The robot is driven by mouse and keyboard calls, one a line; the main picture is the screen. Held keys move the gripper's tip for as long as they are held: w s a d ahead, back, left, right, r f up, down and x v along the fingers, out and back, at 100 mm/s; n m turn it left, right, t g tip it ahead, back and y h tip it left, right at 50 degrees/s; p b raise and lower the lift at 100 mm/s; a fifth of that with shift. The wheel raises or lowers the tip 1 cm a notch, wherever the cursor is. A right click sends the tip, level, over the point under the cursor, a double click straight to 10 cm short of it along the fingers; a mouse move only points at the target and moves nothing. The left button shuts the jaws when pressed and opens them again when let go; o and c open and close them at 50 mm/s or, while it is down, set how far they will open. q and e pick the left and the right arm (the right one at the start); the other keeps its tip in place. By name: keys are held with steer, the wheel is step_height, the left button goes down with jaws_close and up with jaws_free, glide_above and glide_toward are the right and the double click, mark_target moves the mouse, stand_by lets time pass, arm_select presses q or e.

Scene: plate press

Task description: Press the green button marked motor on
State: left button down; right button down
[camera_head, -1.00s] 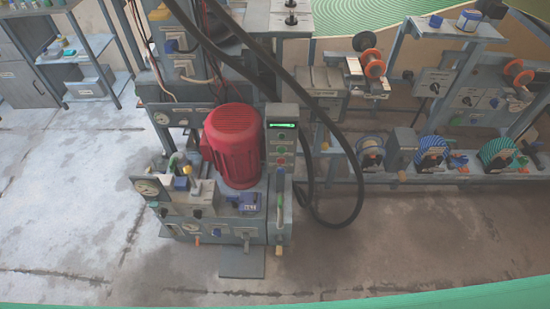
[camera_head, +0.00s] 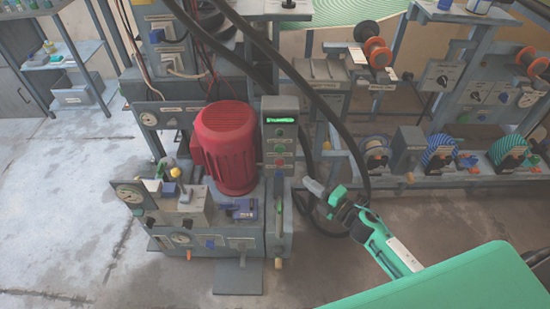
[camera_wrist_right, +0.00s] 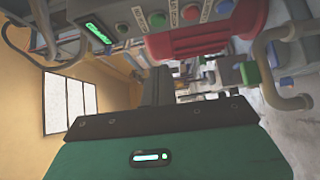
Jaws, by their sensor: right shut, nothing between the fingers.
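A grey control panel (camera_head: 289,106) with a lit green display stands right of a red motor (camera_head: 225,150) in the head view. A small green button (camera_head: 279,149) sits on its face, with a red button (camera_head: 279,163) below it. The labels are too small to read surely. My right gripper (camera_head: 310,185) is shut and empty, right of and below the panel, apart from the button. My left gripper is out of view.
A thick black hose (camera_head: 330,110) loops right of the panel. Gauges and valves (camera_head: 180,205) crowd the bench front. In the wrist view another green knob (camera_wrist_right: 249,72) and a curved handle (camera_wrist_right: 275,85) lie at right.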

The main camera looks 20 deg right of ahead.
mark_target(280, 149)
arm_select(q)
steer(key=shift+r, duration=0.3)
arm_select(e)
steer(key=shift+a+r+n, duration=0.3)
steer(key=shift+r+n, duration=0.1)
steer(key=shift+r, duration=0.05)
steer(key=shift+w, duration=0.15)
